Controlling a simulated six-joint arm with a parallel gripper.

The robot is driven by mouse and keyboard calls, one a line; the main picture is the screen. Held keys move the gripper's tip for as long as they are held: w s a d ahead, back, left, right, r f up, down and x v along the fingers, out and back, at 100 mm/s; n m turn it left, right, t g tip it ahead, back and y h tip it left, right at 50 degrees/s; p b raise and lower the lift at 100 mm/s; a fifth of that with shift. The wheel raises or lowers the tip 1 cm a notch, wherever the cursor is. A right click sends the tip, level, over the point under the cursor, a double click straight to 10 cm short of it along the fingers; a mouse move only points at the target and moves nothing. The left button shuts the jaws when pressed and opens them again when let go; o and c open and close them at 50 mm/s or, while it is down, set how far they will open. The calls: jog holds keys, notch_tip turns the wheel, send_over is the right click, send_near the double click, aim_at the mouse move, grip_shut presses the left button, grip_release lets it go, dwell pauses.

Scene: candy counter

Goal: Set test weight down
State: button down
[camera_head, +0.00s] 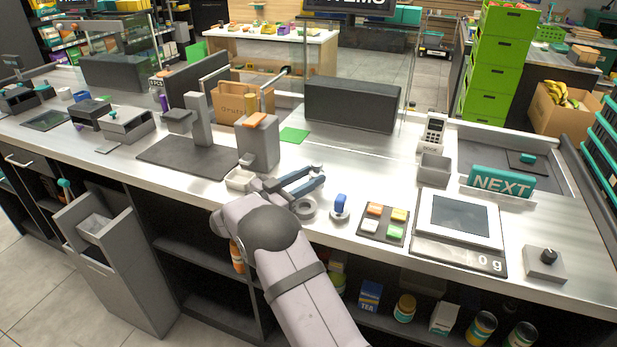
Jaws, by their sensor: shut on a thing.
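My gripper (318,174) is low over the front part of the steel counter (350,165), its two dark fingers pointing away to the right. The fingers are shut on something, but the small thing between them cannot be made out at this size. No test weight shows clearly anywhere else in view. The scale (459,216) with a white pan lies to the right of my gripper, and its display reads 0 g (489,263).
A small stand with a blue top (340,205) and a pad with coloured buttons (384,223) lie between gripper and scale. A grey ring-shaped thing (304,208) is close below the fingers. A dark upright panel (352,106) stands behind. Counter behind the buttons is clear.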

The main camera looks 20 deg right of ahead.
dwell(0.3)
jog(key=c, duration=1.2)
grip_release()
jog(key=shift+r, duration=0.15)
jog(key=b+v, duration=0.1)
jog(key=v, duration=1)
jog(key=shift+a+b, duration=0.25)
jog(key=shift+b, duration=0.1)
jog(key=shift+s+a, duration=0.2)
jog(key=shift+a, duration=0.05)
jog(key=shift+c, duration=0.9)
